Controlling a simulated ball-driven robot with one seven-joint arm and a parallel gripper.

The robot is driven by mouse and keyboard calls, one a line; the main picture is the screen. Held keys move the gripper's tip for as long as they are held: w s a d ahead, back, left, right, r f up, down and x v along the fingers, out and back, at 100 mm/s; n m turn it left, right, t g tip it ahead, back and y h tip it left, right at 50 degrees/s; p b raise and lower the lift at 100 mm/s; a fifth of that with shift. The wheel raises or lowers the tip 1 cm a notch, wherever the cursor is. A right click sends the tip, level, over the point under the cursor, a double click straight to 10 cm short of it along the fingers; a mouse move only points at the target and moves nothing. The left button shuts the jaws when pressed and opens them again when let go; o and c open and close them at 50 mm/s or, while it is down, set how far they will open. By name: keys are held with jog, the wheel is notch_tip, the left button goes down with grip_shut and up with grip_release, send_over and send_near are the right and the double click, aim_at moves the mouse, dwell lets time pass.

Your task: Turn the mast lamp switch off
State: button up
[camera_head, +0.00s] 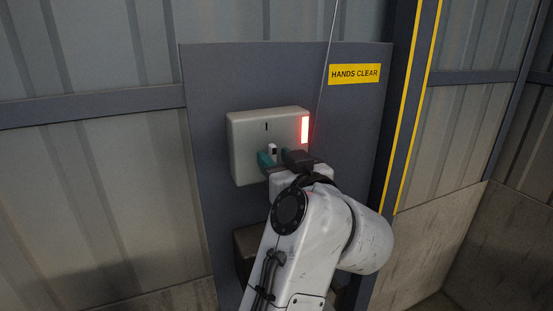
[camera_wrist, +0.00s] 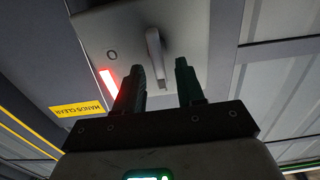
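A pale switch box (camera_head: 245,145) is mounted on a dark panel. A red strip lamp (camera_head: 305,130) glows at its right edge, and also shows in the wrist view (camera_wrist: 108,82). An "I" mark (camera_head: 267,127) is on the upper face of the box. In the wrist view, a grey lever (camera_wrist: 154,50) stands out from the box, with an "O" mark (camera_wrist: 112,55) to its left. My gripper (camera_head: 277,158) is at the lower part of the box. Its fingers (camera_wrist: 160,66) are apart, with the lever's end in line with the gap. I cannot tell whether they touch it.
A yellow "HANDS CLEAR" sign (camera_head: 354,74) is on the dark panel (camera_head: 205,90), above and right of the box. A thin cable (camera_head: 327,60) runs up from the box. A darker box (camera_head: 245,245) sits below, partly behind my arm. A yellow-striped post (camera_head: 407,100) stands to the right.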

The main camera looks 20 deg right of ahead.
grip_shut()
jog(key=shift+d+f+m+b, duration=0.1)
jog(key=shift+f+m+b, duration=0.05)
jog(key=shift+m+b, duration=0.2)
jog(key=shift+d+f+m+b, duration=0.1)
jog(key=shift+f+m+b, duration=0.05)
jog(key=shift+m+b, duration=0.4)
jog(key=m+b, duration=0.2)
jog(key=m, duration=0.3)
jog(key=d+f+m+b, duration=0.1)
jog(key=m+b, duration=0.2)
jog(key=m, duration=0.2)
jog(key=m+b, duration=0.3)
jog(key=m, duration=0.3)
jog(key=shift+d+f, duration=0.25)
grip_release()
